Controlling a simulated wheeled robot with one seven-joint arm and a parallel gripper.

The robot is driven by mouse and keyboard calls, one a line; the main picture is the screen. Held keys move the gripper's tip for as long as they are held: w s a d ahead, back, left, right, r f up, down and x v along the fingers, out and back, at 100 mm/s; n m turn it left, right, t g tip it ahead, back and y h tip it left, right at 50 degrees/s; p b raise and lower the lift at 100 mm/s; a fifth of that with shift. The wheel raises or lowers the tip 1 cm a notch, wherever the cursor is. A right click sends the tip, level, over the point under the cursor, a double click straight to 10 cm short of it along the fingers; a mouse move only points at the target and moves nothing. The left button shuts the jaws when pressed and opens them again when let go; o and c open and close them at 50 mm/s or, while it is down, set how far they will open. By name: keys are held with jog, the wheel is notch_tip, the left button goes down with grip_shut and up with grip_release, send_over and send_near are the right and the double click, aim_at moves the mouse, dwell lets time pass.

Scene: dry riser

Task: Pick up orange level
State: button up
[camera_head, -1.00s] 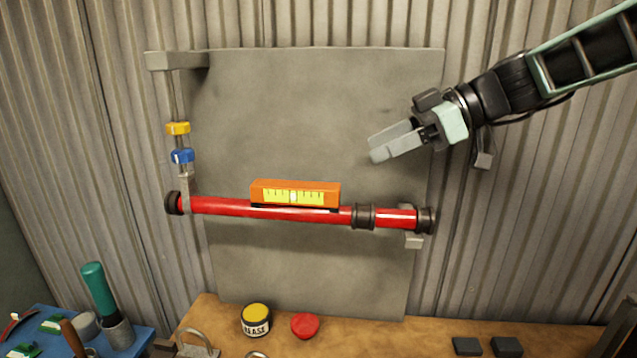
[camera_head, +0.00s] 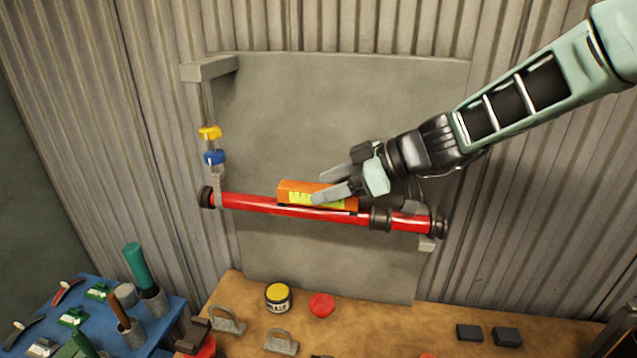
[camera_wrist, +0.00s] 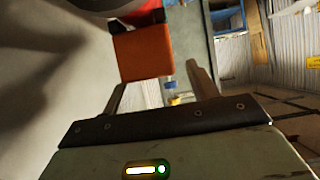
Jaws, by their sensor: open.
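The orange level (camera_head: 291,192) with a yellow scale face rests along the top of the red pipe (camera_head: 258,206) in the head view. My gripper (camera_head: 326,184) is at the right part of the level, with its fingers pointing left and its near finger covering part of the level's face. The jaws are open. In the wrist view the end of the orange level (camera_wrist: 142,54) shows ahead, between the two fingers of my gripper (camera_wrist: 158,88). I cannot tell whether either finger touches it.
The pipe is mounted before a grey panel (camera_head: 300,110). Yellow (camera_head: 210,132) and blue (camera_head: 214,157) handles stand at its left end. Below, a wooden bench holds a grease tin (camera_head: 278,297), a red cap (camera_head: 321,305) and grey brackets. A blue tray with tools stands lower left.

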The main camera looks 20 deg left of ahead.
aim_at(291, 192)
jog(key=shift+p+x, duration=0.5)
jog(key=shift+x, duration=0.45)
jog(key=shift+a+f, duration=0.15)
jog(key=shift+a, duration=0.1)
jog(key=shift+c, duration=0.2)
jog(key=c, duration=1.2)
